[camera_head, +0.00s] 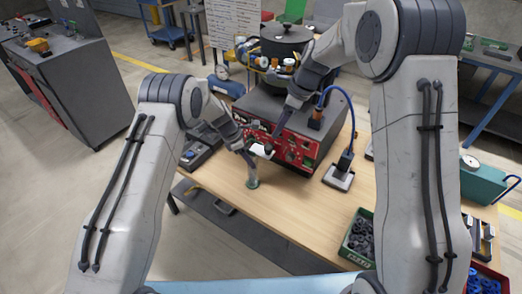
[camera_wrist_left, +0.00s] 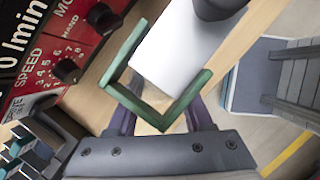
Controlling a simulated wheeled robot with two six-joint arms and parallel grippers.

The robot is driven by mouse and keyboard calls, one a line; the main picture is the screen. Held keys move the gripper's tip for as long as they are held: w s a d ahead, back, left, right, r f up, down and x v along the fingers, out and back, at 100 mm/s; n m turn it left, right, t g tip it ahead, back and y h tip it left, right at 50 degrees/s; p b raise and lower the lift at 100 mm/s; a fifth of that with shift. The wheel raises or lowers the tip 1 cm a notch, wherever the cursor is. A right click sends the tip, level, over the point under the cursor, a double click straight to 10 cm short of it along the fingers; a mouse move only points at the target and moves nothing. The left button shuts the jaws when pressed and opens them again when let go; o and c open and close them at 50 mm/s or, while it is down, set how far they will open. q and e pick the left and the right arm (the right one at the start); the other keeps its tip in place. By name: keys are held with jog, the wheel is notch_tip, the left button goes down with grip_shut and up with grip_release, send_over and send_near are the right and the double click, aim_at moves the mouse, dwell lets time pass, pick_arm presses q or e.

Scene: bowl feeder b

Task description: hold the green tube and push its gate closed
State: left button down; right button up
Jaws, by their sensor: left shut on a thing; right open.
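The green tube (camera_head: 252,183) stands upright near the front edge of the wooden table, its upper part hidden by my gripper. My left gripper (camera_head: 249,156) is shut on it. In the left wrist view, its square green rim (camera_wrist_left: 183,107) shows between the dark fingers. A white plate, seemingly the gate (camera_wrist_left: 178,50), lies partly across the mouth, leaving a gap at the near corner. A dark round knob (camera_wrist_left: 218,5) is on or over the plate, at the picture's top. The gate also shows in the head view (camera_head: 260,150). My right gripper (camera_head: 277,132) is open, just above and beside the gate; contact is unclear.
A red control panel (camera_head: 296,150) of the bowl feeder (camera_head: 286,40) stands close behind both grippers. A blue-cabled device (camera_head: 339,177) stands to the right. A green bin of dark parts (camera_head: 358,240) is at front right. The table's front middle is clear.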

aim_at(269, 146)
jog(key=f+n, duration=0.2)
jog(key=f, duration=0.1)
jog(key=w+a+f+n+g, duration=0.1)
jog(key=f+n, duration=0.1)
jog(key=f, duration=0.1)
jog(key=a+f+n+g, duration=0.1)
jog(key=f+n, duration=0.1)
jog(key=f, duration=0.1)
jog(key=shift+w+f+y, duration=0.25)
jog(key=shift+w+y, duration=0.05)
dwell(0.3)
grip_shut()
jog(key=shift+a, duration=0.15)
dwell(1.2)
